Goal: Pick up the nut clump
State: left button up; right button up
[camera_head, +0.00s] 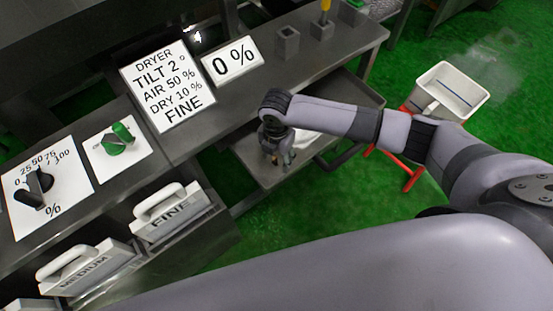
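My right arm reaches in from the right, and its gripper (281,162) points down over a grey metal tray (255,172) below the counter. The gripper is small and dark here, and I cannot tell whether its fingers are open or shut. I cannot make out a nut clump; one at the fingertips would be too small to tell or hidden by the gripper. A white patch (305,138) shows in the tray behind the wrist. My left gripper is not in view.
The counter (215,118) carries dryer signs (167,86), a green knob (117,138), a black dial (38,186) and small grey blocks (287,41). FINE (170,212) and MEDIUM (85,268) handled panels are at lower left. A white bin (450,88) on a red stand is right; green floor is open.

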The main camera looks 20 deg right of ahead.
jog(key=c, duration=0.8)
jog(key=shift+r, duration=0.15)
jog(key=shift+c, duration=0.2)
